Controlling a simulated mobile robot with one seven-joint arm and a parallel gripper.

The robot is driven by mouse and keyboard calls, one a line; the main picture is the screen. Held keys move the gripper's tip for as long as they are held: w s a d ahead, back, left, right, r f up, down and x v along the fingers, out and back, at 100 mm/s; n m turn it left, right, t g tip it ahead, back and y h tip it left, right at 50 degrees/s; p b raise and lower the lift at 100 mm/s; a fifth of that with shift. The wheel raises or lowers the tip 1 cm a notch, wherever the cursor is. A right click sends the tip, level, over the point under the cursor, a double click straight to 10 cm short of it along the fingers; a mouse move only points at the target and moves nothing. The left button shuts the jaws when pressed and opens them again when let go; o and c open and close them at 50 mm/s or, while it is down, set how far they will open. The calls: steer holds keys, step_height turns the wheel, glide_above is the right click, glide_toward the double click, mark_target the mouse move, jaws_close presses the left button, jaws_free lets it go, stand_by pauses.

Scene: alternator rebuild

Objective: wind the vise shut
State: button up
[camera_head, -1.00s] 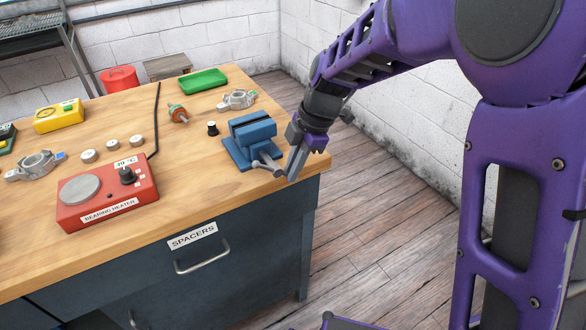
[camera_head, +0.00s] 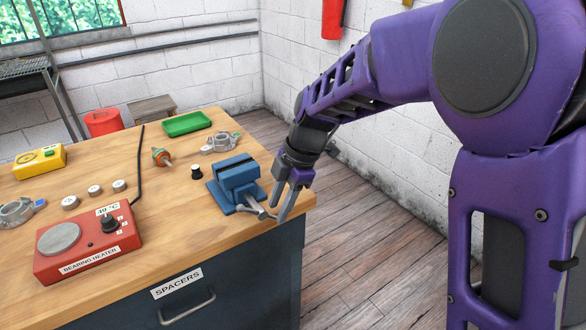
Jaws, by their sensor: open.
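The blue vise (camera_head: 237,180) stands near the right corner of the wooden workbench (camera_head: 190,235). A dark gap shows between its jaws. Its grey screw and handle (camera_head: 258,210) stick out at the front, toward the bench edge. My gripper (camera_head: 281,210) points down beside the handle, just right of the vise. Its fingers are apart. One finger is close to the handle's end, but I cannot tell whether they touch.
A red bearing heater (camera_head: 90,242) sits at the front left of the bench. Bare wood lies left of the vise.

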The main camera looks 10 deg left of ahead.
steer(key=p+v, duration=0.2)
steer(key=v, duration=1.3)
steer(key=shift+r, duration=0.4)
steer(key=shift+d, duration=0.1)
